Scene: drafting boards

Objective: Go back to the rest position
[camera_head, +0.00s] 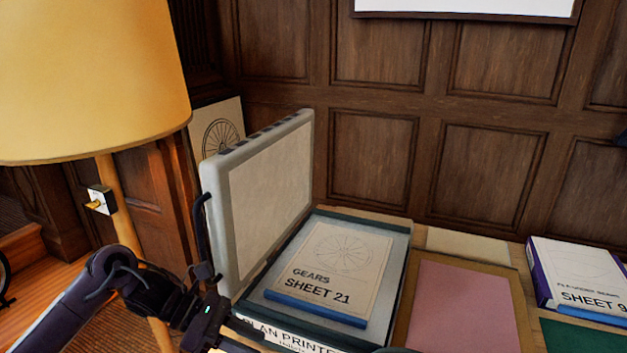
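My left arm comes in from the lower left. Its gripper (207,245) is beside the left edge of the raised lid of a plan printer (290,335). One dark finger stands upright along the lid's edge; I cannot see the other finger or tell whether the finger touches the lid. The lid (270,190) is pale grey and stands open. On the printer's bed lies a blue-edged pad (335,270) marked "GEARS SHEET 21" with a wheel drawing. My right gripper is not in view.
A yellow-shaded lamp (90,80) with a wooden pole and a small switch box (101,200) stands at the left. Right of the printer are a pink board (465,310), a boxed "SHEET 9" stack (580,275) and a green sheet (580,338). A panelled wall closes the back.

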